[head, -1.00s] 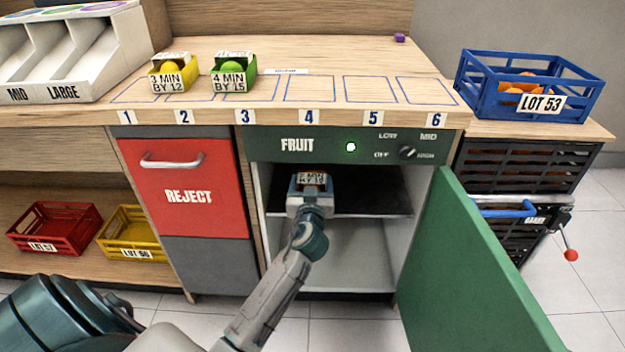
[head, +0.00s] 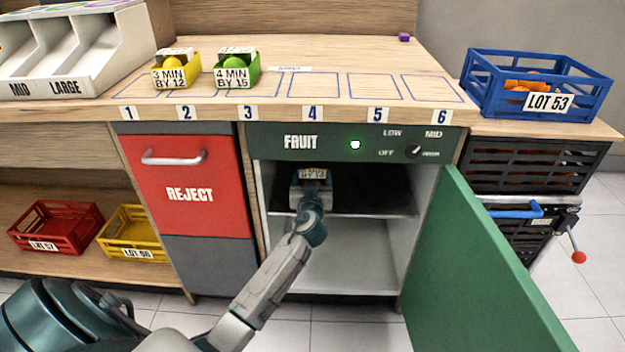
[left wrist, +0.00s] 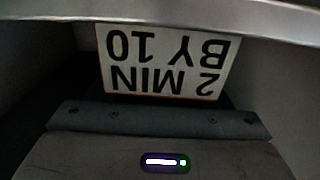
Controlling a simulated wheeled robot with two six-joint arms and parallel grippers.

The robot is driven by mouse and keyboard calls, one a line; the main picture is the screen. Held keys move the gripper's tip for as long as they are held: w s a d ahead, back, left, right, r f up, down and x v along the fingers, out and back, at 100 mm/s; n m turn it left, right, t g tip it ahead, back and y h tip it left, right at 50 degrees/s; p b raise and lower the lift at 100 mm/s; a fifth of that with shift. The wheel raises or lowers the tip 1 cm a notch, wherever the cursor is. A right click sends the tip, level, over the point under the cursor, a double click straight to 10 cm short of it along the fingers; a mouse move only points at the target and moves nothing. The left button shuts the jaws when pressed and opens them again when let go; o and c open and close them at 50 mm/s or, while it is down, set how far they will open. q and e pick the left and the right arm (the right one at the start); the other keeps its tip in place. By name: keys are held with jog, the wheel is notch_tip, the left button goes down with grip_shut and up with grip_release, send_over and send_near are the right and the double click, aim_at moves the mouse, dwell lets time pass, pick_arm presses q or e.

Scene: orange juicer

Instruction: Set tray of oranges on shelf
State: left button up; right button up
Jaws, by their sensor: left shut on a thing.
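My left gripper (head: 311,187) reaches into the open green cabinet marked FRUIT (head: 301,142). It is shut on a small tray whose white label (head: 314,173) shows at the gripper's far side. In the left wrist view the label (left wrist: 168,62) reads "2 MIN BY 10" upside down. The tray is over the dark shelf (head: 375,204) inside the cabinet; I cannot tell whether it touches it. Most of the tray and any oranges in it are hidden. My right gripper is not in view.
The green door (head: 475,270) stands open on the right. A yellow tray (head: 176,72) and a green tray (head: 236,70) stand on the counter near marked slots 2 and 3. A blue crate (head: 540,84) stands at right. The lower cabinet space (head: 355,255) is empty.

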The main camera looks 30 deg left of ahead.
pick_arm(q)
jog(key=o, duration=1.1)
